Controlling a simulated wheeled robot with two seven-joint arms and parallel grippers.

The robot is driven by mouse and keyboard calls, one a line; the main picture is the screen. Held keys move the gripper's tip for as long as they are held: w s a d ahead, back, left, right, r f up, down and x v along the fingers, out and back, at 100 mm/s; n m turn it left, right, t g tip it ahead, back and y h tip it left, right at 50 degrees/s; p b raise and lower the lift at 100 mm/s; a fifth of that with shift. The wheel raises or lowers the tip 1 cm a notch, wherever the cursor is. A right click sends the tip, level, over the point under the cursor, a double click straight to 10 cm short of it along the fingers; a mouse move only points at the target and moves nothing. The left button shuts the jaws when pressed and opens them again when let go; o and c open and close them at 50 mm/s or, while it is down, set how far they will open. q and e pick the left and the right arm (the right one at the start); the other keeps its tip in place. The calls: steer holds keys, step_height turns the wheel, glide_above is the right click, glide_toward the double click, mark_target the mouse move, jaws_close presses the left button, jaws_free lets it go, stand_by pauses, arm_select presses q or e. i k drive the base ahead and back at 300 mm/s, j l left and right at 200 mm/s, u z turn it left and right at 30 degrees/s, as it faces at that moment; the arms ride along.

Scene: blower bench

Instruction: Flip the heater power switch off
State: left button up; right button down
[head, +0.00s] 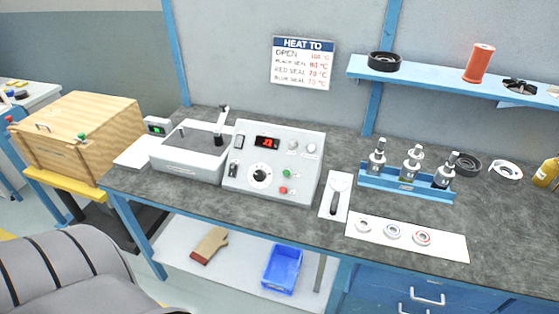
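The heater control box (276,160), light grey with a sloped front, stands on the bench left of centre. Its red digits are lit on a black display (267,143). A dark rocker switch (240,142) sits left of the display; its position is too small to read. Below are a black round knob (260,175), a green button (287,173) and a red button (283,190). A grey heater unit (190,152) with a raised arm adjoins the box on its left. Neither of my grippers is in view.
A spatula (335,199) lies on a white sheet right of the box. A blue rack (405,182) and white mat with rings (435,240) are further right. A wooden crate (78,135) stands left. A grey ribbed padded object (62,270) fills the lower left.

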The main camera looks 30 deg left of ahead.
mark_target(232, 169)
steer(key=u, duration=1.45)
steer(key=l+z, duration=0.15)
steer(key=i+j, duration=0.05)
